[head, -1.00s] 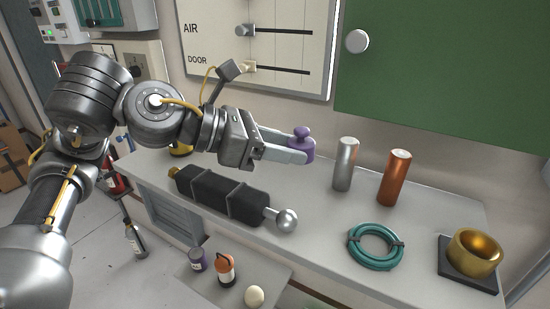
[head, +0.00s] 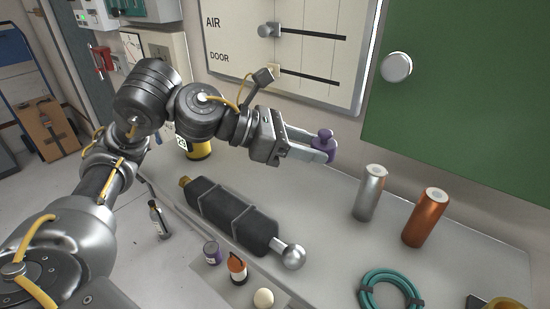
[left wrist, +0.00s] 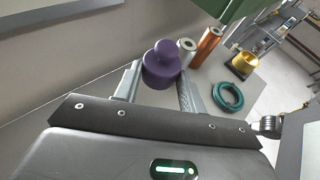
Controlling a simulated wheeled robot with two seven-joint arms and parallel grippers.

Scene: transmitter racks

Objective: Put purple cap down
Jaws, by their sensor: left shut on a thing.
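The purple cap (head: 325,144) is a small knobbed piece held at the fingertips of my left gripper (head: 312,149). In the left wrist view the purple cap (left wrist: 161,66) sits between the two fingers of the gripper (left wrist: 158,84), upright with its knob on top. The left gripper is shut on it and holds it above the grey bench (head: 330,210), near the back wall. My right gripper is not in view.
A silver cylinder (head: 369,192) and a copper cylinder (head: 425,217) stand to the right. A black cylinder with a ball end (head: 232,214) lies in front. A teal ring (head: 390,291) lies at the lower right. The bench between the black and silver cylinders is clear.

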